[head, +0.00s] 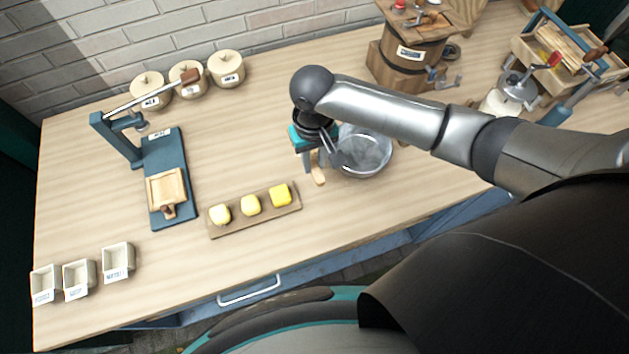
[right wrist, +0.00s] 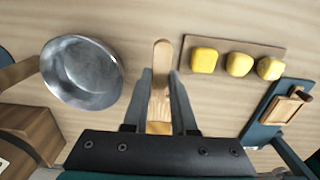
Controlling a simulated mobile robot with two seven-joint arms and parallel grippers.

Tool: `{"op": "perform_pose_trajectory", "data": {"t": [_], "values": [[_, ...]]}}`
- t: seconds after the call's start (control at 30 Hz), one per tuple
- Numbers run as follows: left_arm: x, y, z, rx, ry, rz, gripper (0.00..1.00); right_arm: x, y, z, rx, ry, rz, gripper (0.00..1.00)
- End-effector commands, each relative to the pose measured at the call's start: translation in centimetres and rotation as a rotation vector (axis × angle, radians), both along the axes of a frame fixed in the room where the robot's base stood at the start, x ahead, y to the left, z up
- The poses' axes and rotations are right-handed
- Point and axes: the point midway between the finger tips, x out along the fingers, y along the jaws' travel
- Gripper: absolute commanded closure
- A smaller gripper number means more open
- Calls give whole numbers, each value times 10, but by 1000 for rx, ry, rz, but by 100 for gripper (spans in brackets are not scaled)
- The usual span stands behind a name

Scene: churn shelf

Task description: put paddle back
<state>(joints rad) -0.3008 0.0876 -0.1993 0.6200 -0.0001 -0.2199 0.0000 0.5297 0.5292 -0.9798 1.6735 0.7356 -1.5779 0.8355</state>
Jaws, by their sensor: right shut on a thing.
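My right gripper (head: 312,160) points down over the middle of the table, just left of the metal bowl. It is shut on the wooden paddle (head: 319,174), a narrow light-wood piece with a rounded end. In the right wrist view the paddle (right wrist: 161,62) sits between the two fingers (right wrist: 160,76), and its rounded end sticks out past the fingertips. Its other end is hidden by the gripper. I cannot tell whether the paddle touches the table. My left gripper is in neither view.
The metal bowl (head: 362,151) stands close beside the gripper. A board (head: 253,213) with three yellow lumps lies front left of it. A blue lever press (head: 168,160), lidded pots (head: 227,71), small trays (head: 117,260) and a wooden churn (head: 405,65) stand around.

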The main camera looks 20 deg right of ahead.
Motion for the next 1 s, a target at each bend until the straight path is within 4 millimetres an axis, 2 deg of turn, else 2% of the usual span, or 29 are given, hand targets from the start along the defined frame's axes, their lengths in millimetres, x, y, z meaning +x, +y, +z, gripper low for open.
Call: {"op": "perform_pose_trajectory", "data": {"t": [0.03,0.2,0.43,0.6,0.73,1.0], "values": [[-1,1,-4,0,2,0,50,-1,0,-16,-1,4,-1,100],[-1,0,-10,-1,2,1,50,-1,0,-53,-2,2,0,100],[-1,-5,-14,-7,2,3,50,0,0,-73,-1,0,0,100],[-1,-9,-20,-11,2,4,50,0,0,-97,0,0,1,100],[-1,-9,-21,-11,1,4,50,0,0,-105,0,-2,1,100],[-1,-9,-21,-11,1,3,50,0,0,-105,0,-2,1,100]]}}
